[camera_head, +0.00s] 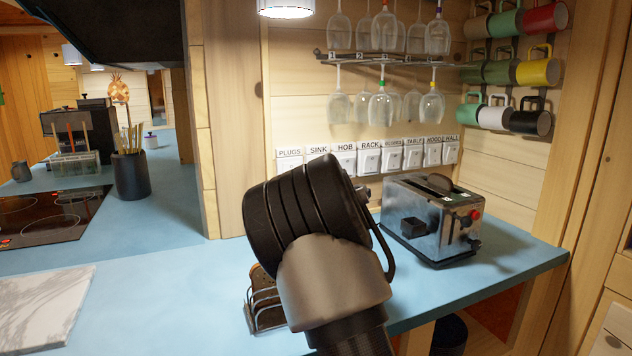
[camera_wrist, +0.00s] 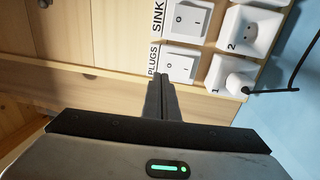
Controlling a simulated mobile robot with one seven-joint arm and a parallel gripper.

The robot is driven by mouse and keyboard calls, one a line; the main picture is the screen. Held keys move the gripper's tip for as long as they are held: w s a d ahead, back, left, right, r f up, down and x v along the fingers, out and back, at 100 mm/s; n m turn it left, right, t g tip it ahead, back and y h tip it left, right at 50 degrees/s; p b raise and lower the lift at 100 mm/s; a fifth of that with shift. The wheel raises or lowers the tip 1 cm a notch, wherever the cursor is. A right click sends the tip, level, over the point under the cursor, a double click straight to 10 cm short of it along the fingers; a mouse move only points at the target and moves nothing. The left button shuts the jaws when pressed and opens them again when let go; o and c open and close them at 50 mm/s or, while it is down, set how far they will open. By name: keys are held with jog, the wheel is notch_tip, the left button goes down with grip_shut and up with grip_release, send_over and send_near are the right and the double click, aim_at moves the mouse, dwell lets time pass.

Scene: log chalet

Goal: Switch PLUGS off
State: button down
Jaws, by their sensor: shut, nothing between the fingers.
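The PLUGS switch (camera_head: 289,163) is a white rocker at the left end of a labelled row on the wooden wall in the head view. In the wrist view the PLUGS switch (camera_wrist: 180,66) has O and I marks, and its label lies beside it. My gripper (camera_wrist: 161,78) is shut and empty. Its fingertips appear just beside the PLUGS label and switch in the wrist view; I cannot tell whether they touch. My arm hides the fingers in the head view. The SINK switch (camera_wrist: 187,20) is the neighbouring rocker.
Two numbered sockets, 1 (camera_wrist: 235,76) and 2 (camera_wrist: 252,30), sit beside the switches, with a dark cable nearby. A metal toaster (camera_head: 432,222) and a toast rack (camera_head: 262,302) stand on the blue counter (camera_head: 150,258). Stemmed glasses (camera_head: 380,108) hang above the switches.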

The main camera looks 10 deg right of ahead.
jog(key=v, duration=0.6)
jog(key=shift+r, duration=0.75)
jog(key=shift+s+a, duration=0.1)
jog(key=s+d+f+m+g+h, duration=0.1)
jog(key=s+d+m+g+h, duration=0.5)
jog(key=s+m, duration=0.75)
jog(key=s+a+f+m+g+y, duration=0.1)
jog(key=s+a+f+m+g, duration=0.15)
jog(key=s, duration=0.75)
jog(key=s+a+f+m+g, duration=0.2)
jog(key=s+a+f, duration=0.1)
jog(key=s, duration=0.7)
jog(key=s+a+f+m+g+y, duration=0.1)
jog(key=s+a+f+m+g, duration=0.15)
jog(key=s, duration=0.75)
notch_tip(320, 180, up, 21)
jog(key=s+p, duration=0.2)
jog(key=p, duration=2)
jog(key=shift+f, duration=0.2)
